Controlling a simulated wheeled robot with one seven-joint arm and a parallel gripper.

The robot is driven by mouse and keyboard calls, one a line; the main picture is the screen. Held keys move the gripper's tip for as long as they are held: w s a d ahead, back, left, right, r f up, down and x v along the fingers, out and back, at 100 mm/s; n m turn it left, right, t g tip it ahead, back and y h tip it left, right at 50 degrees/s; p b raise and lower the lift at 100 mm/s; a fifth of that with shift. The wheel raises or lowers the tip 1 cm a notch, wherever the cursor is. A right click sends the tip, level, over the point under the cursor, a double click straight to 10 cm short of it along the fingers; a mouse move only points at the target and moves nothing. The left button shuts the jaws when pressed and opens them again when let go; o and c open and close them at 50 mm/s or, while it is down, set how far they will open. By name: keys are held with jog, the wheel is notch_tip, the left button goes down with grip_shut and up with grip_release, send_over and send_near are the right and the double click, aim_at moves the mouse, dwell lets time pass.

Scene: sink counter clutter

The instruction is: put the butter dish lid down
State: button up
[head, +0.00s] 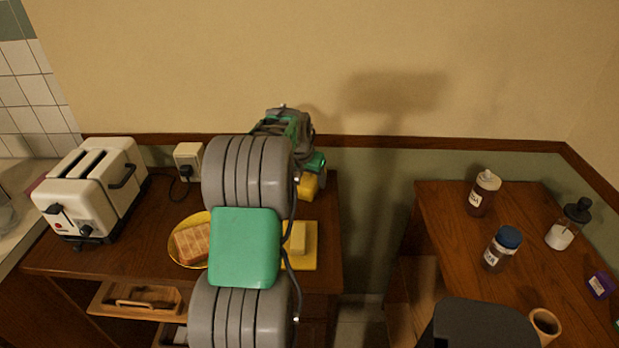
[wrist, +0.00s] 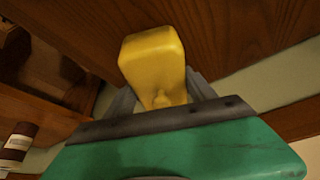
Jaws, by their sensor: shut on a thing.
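The yellow butter dish lid (wrist: 152,58) is between the fingers of my gripper (wrist: 163,98) in the wrist view. In the head view the lid (head: 308,187) shows below my gripper (head: 313,172), over the back right part of the wooden counter. I cannot tell whether the lid touches the wood. The yellow butter dish (head: 305,264) with a pale block of butter (head: 296,239) sits nearer the front of the counter, uncovered. My arm hides its left part.
A yellow plate with a waffle or toast (head: 192,243) lies left of my arm. A white toaster (head: 95,190) stands at the far left. A gap separates the counter from a right-hand table (head: 455,230) with several jars and bottles. A wall is close behind.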

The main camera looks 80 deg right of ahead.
jog(key=shift+f, duration=0.25)
jog(key=o, duration=1.5)
jog(key=shift+r, duration=0.1)
